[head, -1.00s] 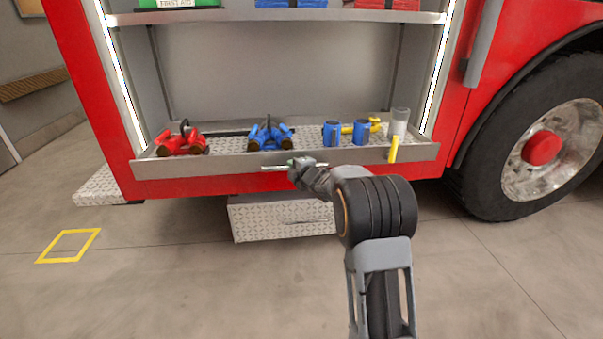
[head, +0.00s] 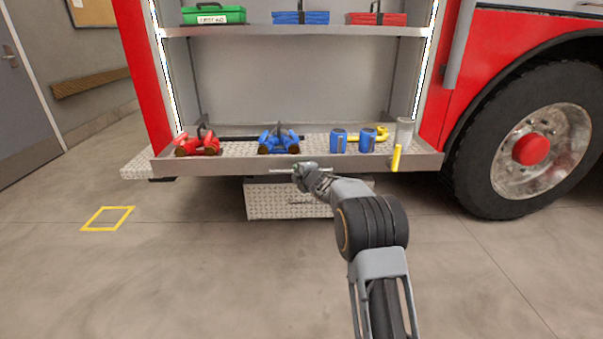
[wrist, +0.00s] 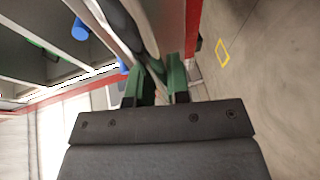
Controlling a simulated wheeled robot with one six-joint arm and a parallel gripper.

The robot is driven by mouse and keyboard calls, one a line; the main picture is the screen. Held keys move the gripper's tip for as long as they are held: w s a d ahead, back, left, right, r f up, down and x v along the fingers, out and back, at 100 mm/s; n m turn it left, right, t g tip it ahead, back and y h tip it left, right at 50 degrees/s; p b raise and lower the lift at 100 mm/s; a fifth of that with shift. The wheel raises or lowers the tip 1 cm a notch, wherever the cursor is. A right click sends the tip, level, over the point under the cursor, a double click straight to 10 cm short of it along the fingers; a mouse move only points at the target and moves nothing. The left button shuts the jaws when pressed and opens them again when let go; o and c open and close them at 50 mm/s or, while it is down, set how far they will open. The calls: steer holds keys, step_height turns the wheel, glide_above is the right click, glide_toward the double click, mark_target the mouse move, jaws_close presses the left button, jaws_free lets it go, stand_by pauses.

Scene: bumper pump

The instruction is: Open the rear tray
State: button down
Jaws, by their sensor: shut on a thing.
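The grey tray (head: 228,166) lies at the bottom of the red truck's open compartment. Its front lip stands out past the red body. A thin metal handle bar (head: 279,171) runs along the middle of that lip. My gripper (head: 304,170) is shut on this handle bar at its right part. In the wrist view, my gripper's green fingers (wrist: 163,82) are close together around the bar, whose grip is only partly visible. A red coupling (head: 198,145), a blue coupling (head: 279,141) and two blue cylinders (head: 338,141) stand on the tray.
A yellow upright piece (head: 396,158) and a grey cylinder (head: 404,131) are at the tray's right end. A tread-plate step (head: 285,202) hangs below the tray. The big wheel (head: 545,135) is at right. Floor at left is clear around a yellow square (head: 107,218).

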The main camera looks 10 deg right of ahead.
steer(key=shift+s, duration=0.1)
steer(key=c, duration=1.4)
jaws_free()
steer(key=shift+d, duration=0.15)
steer(key=o, duration=0.3)
steer(key=p+v, duration=0.2)
steer(key=v, duration=1.1)
steer(key=shift+s+r, duration=0.15)
steer(key=shift+s, duration=0.2)
